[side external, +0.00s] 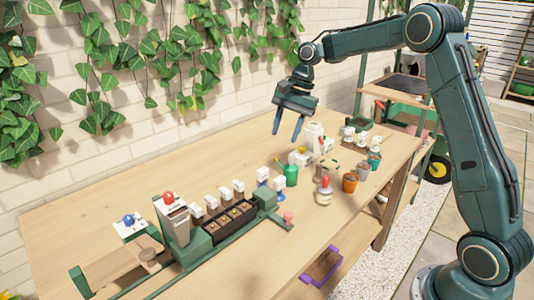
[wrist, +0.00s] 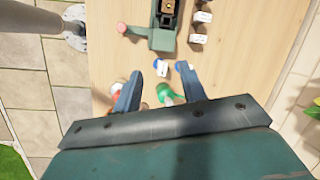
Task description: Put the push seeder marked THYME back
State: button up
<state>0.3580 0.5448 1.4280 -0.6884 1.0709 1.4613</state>
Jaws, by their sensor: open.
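My gripper (side external: 286,138) is open and empty, high above the table, with its fingers pointing down. In the wrist view its fingers (wrist: 158,72) spread above a green bottle. I cannot read THYME on anything, so I cannot tell which thing is that seeder. Two small blue pieces with white tags, one blue piece (side external: 263,175) and another (side external: 279,184), stand beside the green bottle (side external: 290,174). Several white-tagged pieces (side external: 225,194) stand in a row behind the dark cell tray (side external: 213,239). In the wrist view, white tags (wrist: 195,38) show at the top right of centre.
A white bottle with a red top (side external: 324,192), an orange pot (side external: 350,183) and several other small items crowd the right of the table. A green rail device with a red-domed box (side external: 175,218) fills the left front. The wooden tabletop (side external: 130,185) is bare along the wall.

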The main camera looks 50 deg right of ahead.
jog(key=s+a+r+n+t+h, duration=0.1)
jog(key=s+a+r+n, duration=0.35)
jog(key=s+r, duration=0.3)
jog(key=s+a+n+t+h, duration=0.2)
jog(key=s+n, duration=0.7)
jog(key=s, duration=1.6)
jog(key=shift+a+f+t, duration=0.4)
jog(key=shift+a+t, duration=0.3)
jog(key=shift+a, duration=0.15)
